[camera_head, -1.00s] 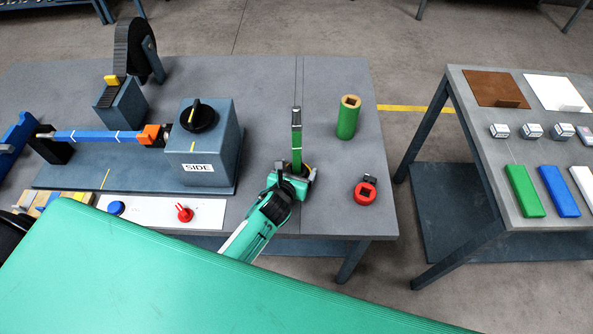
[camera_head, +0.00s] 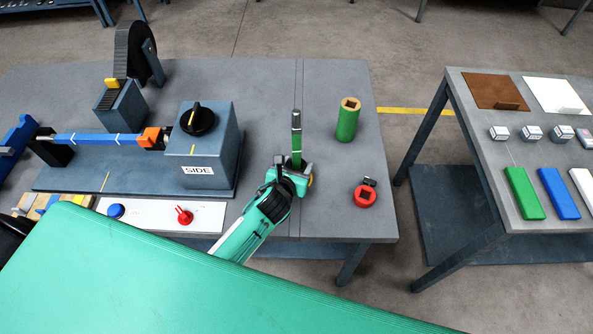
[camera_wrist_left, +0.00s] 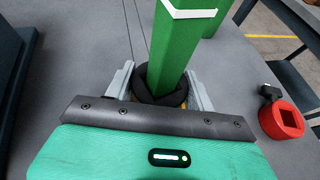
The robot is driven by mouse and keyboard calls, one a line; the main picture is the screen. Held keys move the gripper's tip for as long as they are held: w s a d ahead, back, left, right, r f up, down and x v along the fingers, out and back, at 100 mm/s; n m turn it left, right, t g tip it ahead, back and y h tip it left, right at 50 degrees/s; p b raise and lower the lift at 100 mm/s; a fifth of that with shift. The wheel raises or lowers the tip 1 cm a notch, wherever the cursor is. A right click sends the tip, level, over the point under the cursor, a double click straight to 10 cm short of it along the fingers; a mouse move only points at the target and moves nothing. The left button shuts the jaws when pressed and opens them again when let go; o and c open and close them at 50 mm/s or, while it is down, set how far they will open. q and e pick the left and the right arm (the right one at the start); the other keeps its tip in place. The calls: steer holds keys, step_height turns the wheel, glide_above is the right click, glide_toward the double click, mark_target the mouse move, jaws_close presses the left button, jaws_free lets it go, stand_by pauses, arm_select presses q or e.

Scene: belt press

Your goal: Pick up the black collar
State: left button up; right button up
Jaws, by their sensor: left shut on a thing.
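The black collar (camera_wrist_left: 176,99) shows in the left wrist view as a dark ring around the lower part of the green square post (camera_wrist_left: 180,50). My left gripper (camera_wrist_left: 162,88) is shut on the collar, one finger on each side of it. In the head view my left gripper (camera_head: 294,172) is low at the green post (camera_head: 297,148), which has light bands and a dark upper end. The collar is mostly hidden by the gripper there. My right gripper is not in view.
A red collar (camera_head: 365,195) with a small dark block lies right of the gripper. A green tube (camera_head: 348,120) stands behind it. The grey SIDE box (camera_head: 205,150) stands to the left. A second table (camera_head: 490,185) holds colored blocks. The near green surface (camera_head: 190,270) fills the front.

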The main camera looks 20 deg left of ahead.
arm_select(q)
step_height(320, 180, up, 16)
steer(key=shift+r, duration=0.25)
steer(key=shift+r, duration=0.1)
stand_by(0.5)
steer(key=shift+r, duration=0.9)
steer(key=shift+r, duration=5.5)
step_height(320, 180, up, 11)
glide_above(295, 123)
steer(key=w, duration=0.1)
